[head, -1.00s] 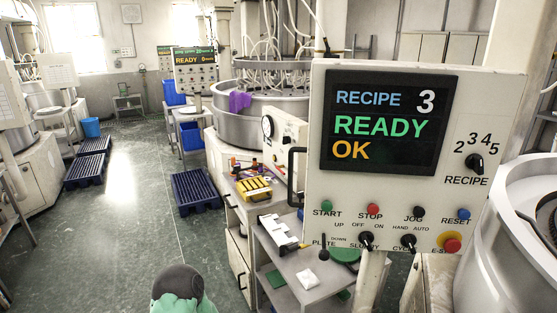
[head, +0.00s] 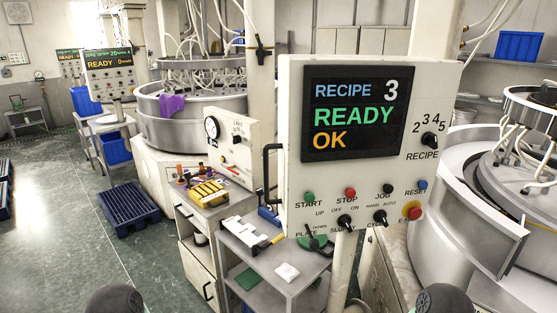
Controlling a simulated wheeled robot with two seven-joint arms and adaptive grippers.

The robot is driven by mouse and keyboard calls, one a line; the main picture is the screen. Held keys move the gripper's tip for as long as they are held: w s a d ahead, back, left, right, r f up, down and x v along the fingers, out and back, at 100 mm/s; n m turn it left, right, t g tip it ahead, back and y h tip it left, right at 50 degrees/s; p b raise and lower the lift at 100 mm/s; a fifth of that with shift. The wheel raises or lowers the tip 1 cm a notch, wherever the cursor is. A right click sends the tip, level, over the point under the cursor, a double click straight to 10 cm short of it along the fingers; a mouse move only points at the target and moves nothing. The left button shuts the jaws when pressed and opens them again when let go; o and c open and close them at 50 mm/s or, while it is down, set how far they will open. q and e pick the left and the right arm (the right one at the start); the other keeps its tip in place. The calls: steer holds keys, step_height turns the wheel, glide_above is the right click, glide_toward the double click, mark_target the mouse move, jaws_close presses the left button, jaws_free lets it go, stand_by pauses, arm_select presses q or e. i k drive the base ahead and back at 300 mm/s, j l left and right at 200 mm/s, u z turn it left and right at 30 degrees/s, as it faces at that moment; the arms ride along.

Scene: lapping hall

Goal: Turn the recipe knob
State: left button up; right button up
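The recipe knob (head: 430,140) is a black rotary knob at the upper right of the pale control panel (head: 291,100). The digits 2, 3, 4 and 5 arc above it and the word RECIPE is below it. The panel's screen (head: 350,113) reads RECIPE 3, READY, OK. The knob's pointer is too small to read with certainty. Dark rounded parts of my two arms show at the bottom edge, well below the panel. Neither gripper is in view.
Below the knob are a blue reset button (head: 422,187), a red emergency stop (head: 411,211) and several other buttons and switches. A grey cart (head: 262,262) stands below left of the panel. A large round machine (head: 470,200) stands close on the right.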

mark_target(429, 138)
steer(key=z, duration=1.8)
steer(key=i+l+z, duration=0.25)
steer(key=l+z, duration=0.15)
steer(key=i+l+z, duration=0.5)
steer(key=i+z, duration=0.15)
steer(key=z, duration=0.15)
steer(key=i+l, duration=0.1)
steer(key=u, duration=2.6)
steer(key=i+l+u, duration=0.1)
steer(key=u, duration=0.25)
